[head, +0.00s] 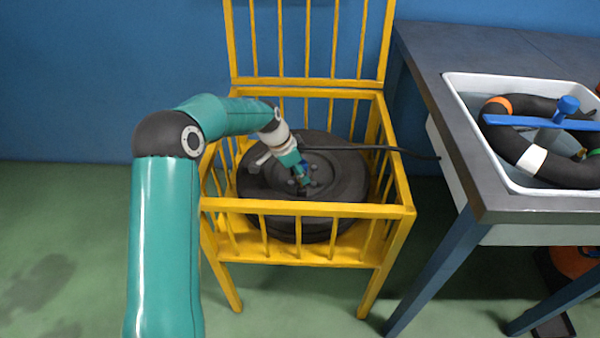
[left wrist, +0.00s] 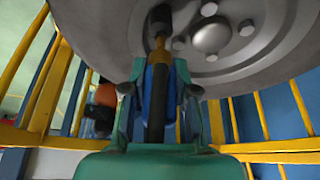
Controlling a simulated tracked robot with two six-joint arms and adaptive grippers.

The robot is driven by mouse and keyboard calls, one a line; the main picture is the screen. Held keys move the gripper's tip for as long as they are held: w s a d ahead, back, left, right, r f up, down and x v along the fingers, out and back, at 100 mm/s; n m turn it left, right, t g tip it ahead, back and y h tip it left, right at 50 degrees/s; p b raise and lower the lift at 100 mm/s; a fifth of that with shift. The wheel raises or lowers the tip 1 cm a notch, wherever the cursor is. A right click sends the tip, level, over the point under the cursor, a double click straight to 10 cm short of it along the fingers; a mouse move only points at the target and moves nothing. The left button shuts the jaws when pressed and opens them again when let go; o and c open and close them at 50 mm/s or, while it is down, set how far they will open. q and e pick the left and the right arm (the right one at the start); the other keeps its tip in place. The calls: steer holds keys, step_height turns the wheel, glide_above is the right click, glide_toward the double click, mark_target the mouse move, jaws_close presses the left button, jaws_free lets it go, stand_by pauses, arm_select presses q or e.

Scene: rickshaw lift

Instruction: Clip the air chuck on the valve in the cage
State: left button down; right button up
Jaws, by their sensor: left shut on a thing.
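The yellow cage (head: 308,208) stands in the middle of the head view, with a dark wheel (head: 345,180) lying inside it. My left gripper (head: 302,178) reaches over the cage's left side, down to the wheel's hub. In the left wrist view my left gripper (left wrist: 159,90) is shut on the air chuck (left wrist: 155,105), a dark and blue piece with a brass tip. The black valve (left wrist: 160,16) sticks out beside the wheel's bolts. The brass tip is in line with the valve and looks against it; I cannot tell whether it is clipped on. My right gripper is out of view.
A black hose (head: 375,148) runs from my gripper across the cage to the right. A grey table (head: 440,50) at the right holds a white basin (head: 470,85) with a dark inner tube (head: 510,140) and a blue bar (head: 530,121). The cage's raised lid (head: 308,83) stands behind.

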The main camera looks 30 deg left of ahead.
arm_select(q)
steer(key=shift+f+b, duration=0.9)
steer(key=shift+f, duration=0.2)
stand_by(0.9)
steer(key=shift+r, duration=0.15)
stand_by(0.5)
steer(key=shift+r+p, duration=0.85)
steer(key=shift+r, duration=0.3)
steer(key=shift+f+b, duration=0.2)
steer(key=shift+b, duration=0.1)
stand_by(0.8)
steer(key=shift+f+b, duration=0.85)
steer(key=shift+f, duration=0.25)
stand_by(1.0)
steer(key=c, duration=0.8)
jaws_free()
